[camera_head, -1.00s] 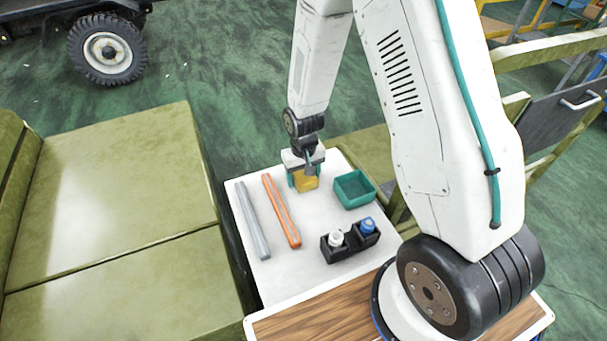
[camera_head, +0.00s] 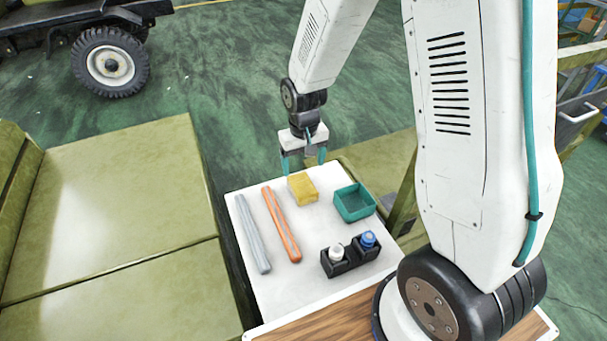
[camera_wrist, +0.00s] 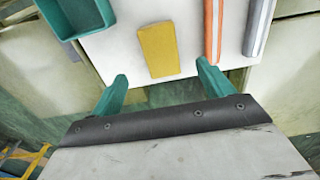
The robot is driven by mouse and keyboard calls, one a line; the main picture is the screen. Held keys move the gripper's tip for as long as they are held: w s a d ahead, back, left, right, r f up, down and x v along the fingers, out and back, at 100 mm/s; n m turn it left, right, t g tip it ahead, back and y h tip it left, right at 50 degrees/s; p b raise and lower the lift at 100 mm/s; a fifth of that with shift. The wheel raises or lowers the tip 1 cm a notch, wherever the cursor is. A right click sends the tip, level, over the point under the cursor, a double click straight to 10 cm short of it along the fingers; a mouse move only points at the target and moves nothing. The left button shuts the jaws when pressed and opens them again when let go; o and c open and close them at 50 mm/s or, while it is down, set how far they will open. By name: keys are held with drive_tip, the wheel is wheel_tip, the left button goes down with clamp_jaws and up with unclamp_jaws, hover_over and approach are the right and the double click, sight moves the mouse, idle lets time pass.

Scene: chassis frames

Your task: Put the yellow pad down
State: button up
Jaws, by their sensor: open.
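The yellow pad (camera_head: 302,188) lies flat on the white tray top (camera_head: 287,277), near its far edge, between the orange bar and the green bin. It also shows in the wrist view (camera_wrist: 158,50), lying on the white surface just ahead of the fingertips. My gripper (camera_head: 304,162) is open and empty, beyond and above the pad, apart from it. In the wrist view its two green fingers (camera_wrist: 163,82) are spread wide with nothing between them.
An orange bar (camera_head: 281,224) and a grey bar (camera_head: 252,233) lie left of the pad. A green bin (camera_head: 354,203) stands to its right. A black holder (camera_head: 350,257) with a white-capped and a blue-capped bottle stands nearer. Olive seats (camera_head: 110,215) are at left.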

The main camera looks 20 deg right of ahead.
drive_tip(key=s+d+r, duration=0.1)
drive_tip(key=s+r, duration=0.4)
drive_tip(key=r, duration=0.4)
drive_tip(key=s+d+r, duration=0.1)
drive_tip(key=s+r, duration=0.4)
drive_tip(key=r, duration=0.4)
drive_tip(key=s+r, duration=0.4)
drive_tip(key=s, duration=0.3)
drive_tip(key=s+d+r+t, duration=0.1)
drive_tip(key=s+r, duration=0.3)
drive_tip(key=s, duration=0.4)
drive_tip(key=shift+s, duration=0.3)
drive_tip(key=shift+o, duration=0.6)
